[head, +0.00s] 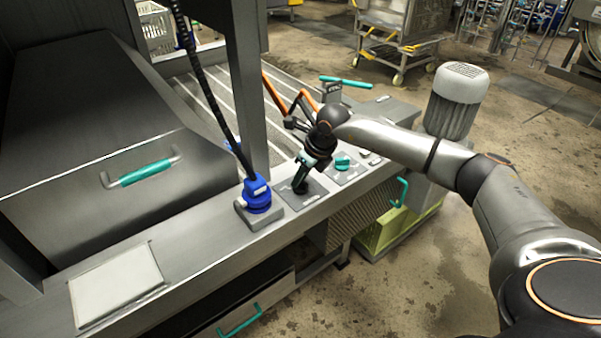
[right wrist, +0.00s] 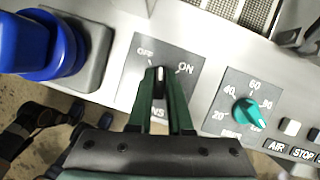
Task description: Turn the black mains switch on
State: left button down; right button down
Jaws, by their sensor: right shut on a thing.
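The black mains switch (right wrist: 159,82) sits on a grey plate marked OFF and ON, seen in the right wrist view. Its white pointer line stands between the two marks, nearer OFF. My right gripper (right wrist: 160,96) is shut on the switch knob, with one dark green finger on each side. In the head view, my right gripper (head: 301,182) reaches down onto the switch plate (head: 288,196) on the front ledge; the knob is largely hidden there. My left gripper is not in view.
A blue plug (head: 257,194) with a black cable stands left of the switch plate. A teal dial (right wrist: 252,108) with numbers sits to its right, then small buttons marked AIR and STOP (right wrist: 302,154). A metal hood with a teal handle (head: 146,173) stands at the left.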

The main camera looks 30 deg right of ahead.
jog(key=shift+m+h, duration=0.3)
jog(key=shift+m, duration=0.7)
jog(key=m+h, duration=0.1)
jog(key=m, duration=0.2)
jog(key=shift+m+h, duration=0.3)
jog(key=shift+m+h+b, duration=0.3)
jog(key=shift+m, duration=0.6)
jog(key=shift+m+h+b, duration=0.3)
jog(key=shift+m+h, duration=0.1)
jog(key=shift+m, duration=0.8)
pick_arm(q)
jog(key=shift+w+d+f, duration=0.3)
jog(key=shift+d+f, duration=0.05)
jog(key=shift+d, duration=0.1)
pick_arm(e)
jog(key=shift+m+g+h, duration=0.3)
jog(key=shift+m, duration=0.6)
pick_arm(q)
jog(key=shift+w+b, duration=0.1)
jog(key=shift+b, duration=0.2)
pick_arm(e)
jog(key=shift+m, duration=0.3)
jog(key=c, duration=0.8)
grip_release()
jog(key=shift+c, duration=0.2)
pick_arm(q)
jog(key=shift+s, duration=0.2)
